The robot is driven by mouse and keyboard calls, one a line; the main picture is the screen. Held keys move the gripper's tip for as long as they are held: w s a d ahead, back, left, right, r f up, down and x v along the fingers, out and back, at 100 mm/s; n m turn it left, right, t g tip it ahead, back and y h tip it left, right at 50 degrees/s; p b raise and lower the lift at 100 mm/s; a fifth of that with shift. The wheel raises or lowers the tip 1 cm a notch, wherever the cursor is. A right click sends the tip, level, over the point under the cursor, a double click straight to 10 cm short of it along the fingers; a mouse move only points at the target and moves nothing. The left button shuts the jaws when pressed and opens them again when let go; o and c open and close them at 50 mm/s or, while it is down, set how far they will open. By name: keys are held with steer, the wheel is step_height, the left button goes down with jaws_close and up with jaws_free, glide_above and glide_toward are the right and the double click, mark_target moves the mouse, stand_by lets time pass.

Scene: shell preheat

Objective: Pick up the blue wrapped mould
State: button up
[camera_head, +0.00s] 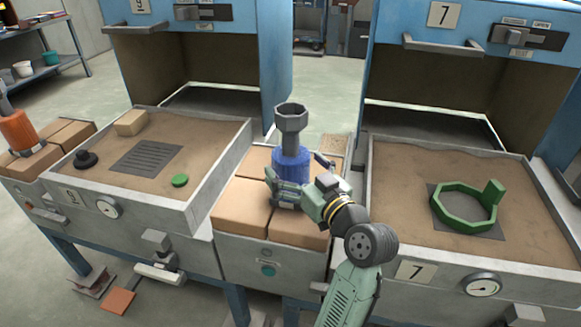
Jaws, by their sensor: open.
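The blue wrapped mould (291,160) stands upright on tan blocks between the two sand trays. It has a blue ribbed lower body and a grey neck that widens into a faceted cup (291,116) at the top. My gripper (297,168) is open at the blue part, with one finger at its left front and the other at its right. I cannot tell whether either finger touches it. The gripper and wrist hide the lower front of the mould.
Left sand tray (196,207) holds a tan block (131,123), black knob (86,159) and green disc (180,180). Right tray (400,245) holds a green ring (465,219). Blue cabinets (275,70) stand behind. An orange mould (18,130) is far left.

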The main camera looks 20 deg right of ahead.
steer(key=shift+w+a, duration=0.2)
steer(key=shift+w, duration=0.8)
steer(key=c, duration=1.6)
steer(key=shift+c, duration=0.7)
steer(key=shift+r, duration=0.1)
